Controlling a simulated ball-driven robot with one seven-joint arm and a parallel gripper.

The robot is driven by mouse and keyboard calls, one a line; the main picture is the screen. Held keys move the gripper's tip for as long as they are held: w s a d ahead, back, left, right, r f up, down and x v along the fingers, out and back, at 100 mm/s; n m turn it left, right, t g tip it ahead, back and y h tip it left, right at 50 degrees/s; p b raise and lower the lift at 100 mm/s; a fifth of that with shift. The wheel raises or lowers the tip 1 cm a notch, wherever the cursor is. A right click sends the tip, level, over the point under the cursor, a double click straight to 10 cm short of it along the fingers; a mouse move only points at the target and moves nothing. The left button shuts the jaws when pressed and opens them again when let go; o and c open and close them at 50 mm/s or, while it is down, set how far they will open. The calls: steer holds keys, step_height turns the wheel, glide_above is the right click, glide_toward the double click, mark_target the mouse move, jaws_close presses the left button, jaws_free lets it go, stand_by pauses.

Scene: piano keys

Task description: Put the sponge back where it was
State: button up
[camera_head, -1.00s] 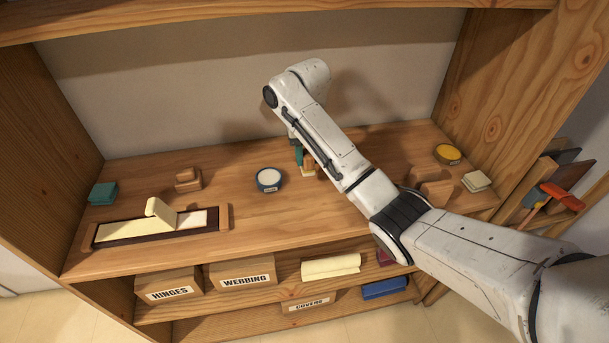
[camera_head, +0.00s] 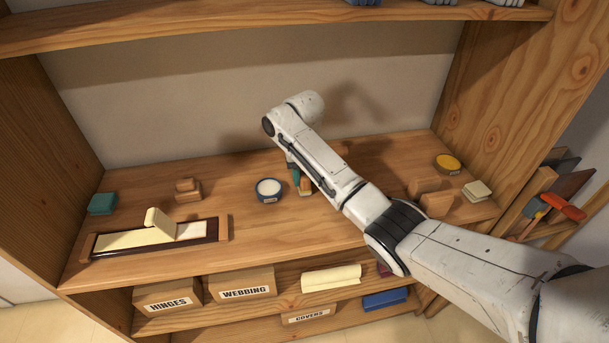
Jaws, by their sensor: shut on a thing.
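My gripper (camera_head: 304,184) is low over the middle of the shelf board, mostly hidden behind my arm. It is shut on a small tan piece (camera_head: 306,186), with teal and orange showing beside it. Too little shows to tell whether this is the sponge, or whether it touches the board. A teal block (camera_head: 102,204) lies at the far left of the board. A cream block (camera_head: 477,190) lies at the far right. A dark-framed tray (camera_head: 210,229) with cream strips, one piece tilted up, lies at the front left.
A blue bowl with white contents (camera_head: 268,188) stands just left of my gripper. Wooden blocks (camera_head: 187,189) sit left, others (camera_head: 432,195) right, near a yellow-topped tin (camera_head: 447,163). Labelled boxes (camera_head: 242,287) stand below. Bare board lies between tray and bowl.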

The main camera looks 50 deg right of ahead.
mark_target(304, 174)
steer(key=o, duration=1)
step_height(304, 174, up, 12)
steer(key=p, duration=0.4)
steer(key=s+a+f+m+t+y, duration=0.1)
steer(key=s+a+f+m, duration=0.55)
steer(key=a, duration=0.35)
steer(key=s+a+f+m+t+y, duration=0.1)
steer(key=s+a+f+m, duration=0.45)
steer(key=a+m, duration=0.35)
steer(key=s+f+m+h, duration=0.1)
steer(key=s+f+m, duration=0.1)
steer(key=s+m, duration=0.5)
steer(key=s+d+f+m+g+h, duration=0.1)
steer(key=s+m, duration=0.6)
steer(key=s, duration=0.9)
steer(key=shift+d+f, duration=0.3)
steer(key=shift+f, duration=0.25)
